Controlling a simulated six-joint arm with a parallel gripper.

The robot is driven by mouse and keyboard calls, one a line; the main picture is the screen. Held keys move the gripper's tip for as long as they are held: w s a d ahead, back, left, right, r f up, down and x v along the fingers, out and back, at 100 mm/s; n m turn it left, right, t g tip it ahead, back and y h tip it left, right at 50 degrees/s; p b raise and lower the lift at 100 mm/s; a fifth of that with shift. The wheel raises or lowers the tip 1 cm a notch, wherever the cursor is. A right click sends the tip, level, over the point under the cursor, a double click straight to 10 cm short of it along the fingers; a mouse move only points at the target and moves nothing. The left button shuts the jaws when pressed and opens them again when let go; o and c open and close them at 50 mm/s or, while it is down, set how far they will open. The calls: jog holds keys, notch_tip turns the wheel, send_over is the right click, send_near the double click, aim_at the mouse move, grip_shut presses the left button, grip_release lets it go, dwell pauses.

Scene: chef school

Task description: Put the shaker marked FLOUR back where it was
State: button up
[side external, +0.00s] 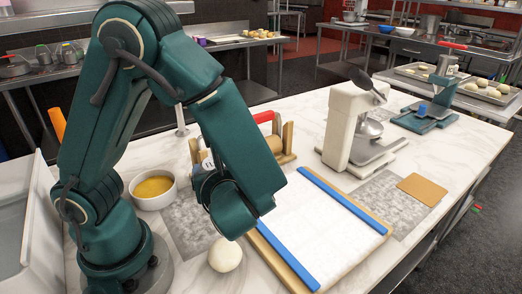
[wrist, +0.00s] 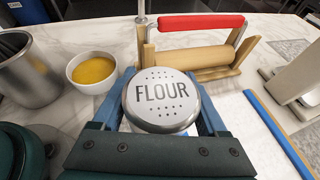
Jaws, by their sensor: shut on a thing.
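The shaker marked FLOUR (wrist: 162,95) has a round silver lid with small holes and dark lettering, seen from above in the wrist view. My gripper (wrist: 165,112) is shut on it, with a blue jaw on each side. The lid faces the wrist camera, and most of the shaker's body is hidden below it. In the side view my arm covers most of the gripper and shaker, so I cannot tell whether the base touches the table.
A bowl of yellow liquid (side external: 153,190) stands left of my gripper. A wooden stand with a red-handled roller (wrist: 195,45) is just behind the shaker. A dough ball (side external: 225,256) lies in front. A board with blue strips (side external: 325,215) and a white mixer (side external: 345,125) are right.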

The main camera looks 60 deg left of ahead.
jog(key=s+a+n+g, duration=0.2)
jog(key=s+a, duration=0.2)
jog(key=shift+y, duration=0.3)
jog(key=shift+w+d+f, duration=0.1)
jog(key=shift+f, duration=3.55)
jog(key=o, duration=1.5)
jog(key=shift+f, duration=0.1)
